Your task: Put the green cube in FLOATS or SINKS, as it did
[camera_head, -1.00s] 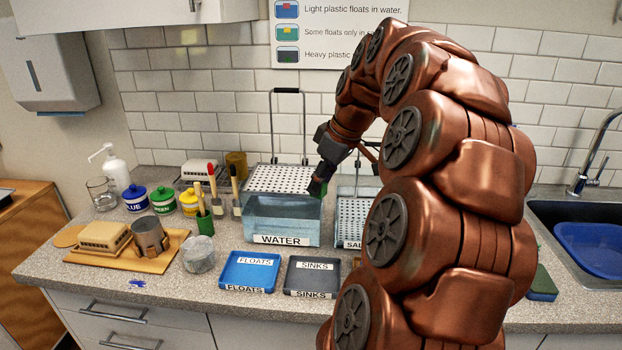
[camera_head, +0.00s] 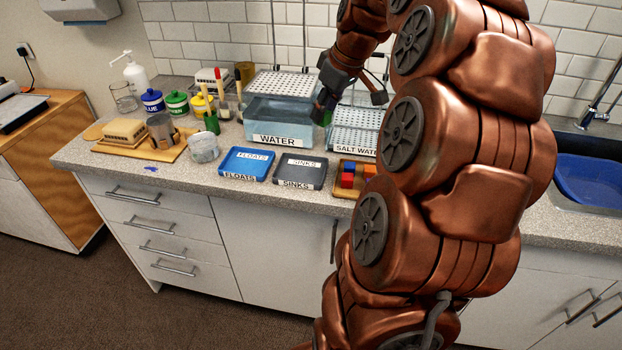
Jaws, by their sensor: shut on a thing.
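My gripper (camera_head: 325,108) is shut on the green cube (camera_head: 327,117); only a small green part shows between the dark fingers. It holds the cube up by the right end of the WATER tank (camera_head: 278,140), near the gap between it and the SALT WATER tank (camera_head: 352,142). The blue FLOATS tray (camera_head: 232,168) and the dark grey SINKS tray (camera_head: 310,180) lie side by side at the front of the counter, below and left of the gripper. Both look empty apart from their labels.
A clear tub (camera_head: 203,149) stands left of FLOATS. Paint pots, brushes and a board with a metal jug fill the left. A sink (camera_head: 590,180) is at right.

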